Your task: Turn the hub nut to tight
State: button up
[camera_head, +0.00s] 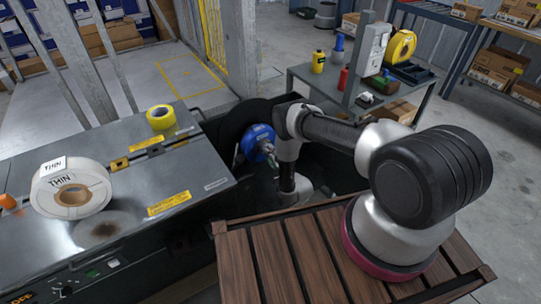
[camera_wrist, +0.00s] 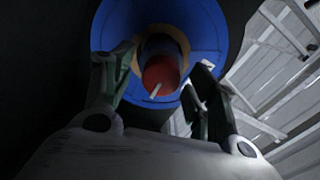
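The hub is a blue disc (camera_wrist: 207,35) with a tan ring around its middle, seen almost face-on in the wrist view. The red hub nut (camera_wrist: 161,75) stands out from its centre and bears a short pale mark near its lower edge. My gripper (camera_wrist: 160,78) is open, with one finger left of the nut and one right of it. Gaps show between the fingers and the nut; how deep they reach around it is unclear. In the head view the blue hub (camera_head: 257,140) is partly covered by my gripper (camera_head: 270,157), and the nut cannot be made out.
A grey machine top (camera_head: 120,215) on the left carries a white THIN roll (camera_head: 72,189) and a yellow tape roll (camera_head: 160,117). A dark round body (camera_head: 235,120) surrounds the hub. A grey bench (camera_head: 340,90) with bottles and tools stands behind my arm.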

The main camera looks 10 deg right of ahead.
jog(key=v, duration=1.2)
